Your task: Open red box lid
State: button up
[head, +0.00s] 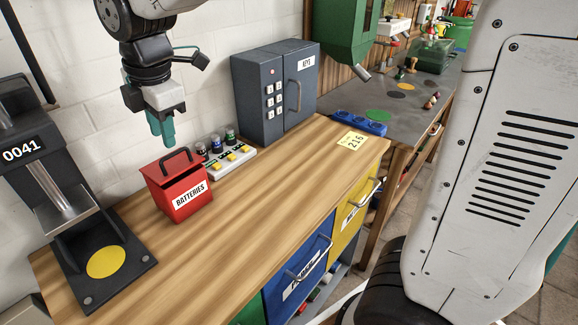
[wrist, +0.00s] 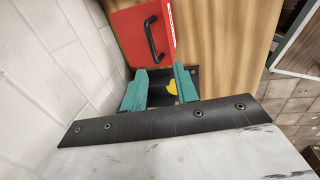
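The red box (head: 186,198) labelled "BATTERIES" stands on the wooden workbench. Its lid (head: 163,174) looks shut and carries a black arched handle (head: 177,158). In the wrist view the red lid (wrist: 128,32) and its handle (wrist: 152,40) show at the top, beyond the fingertips. My gripper (head: 162,143) hangs above and slightly left of the box, teal fingers pointing down, apart from the handle. In the wrist view my gripper (wrist: 160,80) has a clear gap between its fingers and holds nothing.
A black press-like device marked "0041" (head: 70,195) with a yellow disc stands left of the box. Right behind the box are a tray with several jars and yellow buttons (head: 227,160) and a grey "KEYS" cabinet (head: 262,95). The bench front (head: 225,225) is clear. A white wall runs behind.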

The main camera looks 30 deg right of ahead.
jog(key=s+d+f+m+g, duration=0.1)
jog(key=s+d+m, duration=0.6)
jog(key=s+m, duration=0.2)
jog(key=s+d+f+m, duration=0.1)
jog(key=s+d+m, duration=0.7)
jog(key=s+m, duration=0.1)
jog(key=shift+s+f+m+g+h, duration=0.3)
jog(key=shift+s+f+m+g, duration=0.1)
jog(key=shift+s, duration=0.4)
jog(key=shift+d+r, duration=0.1)
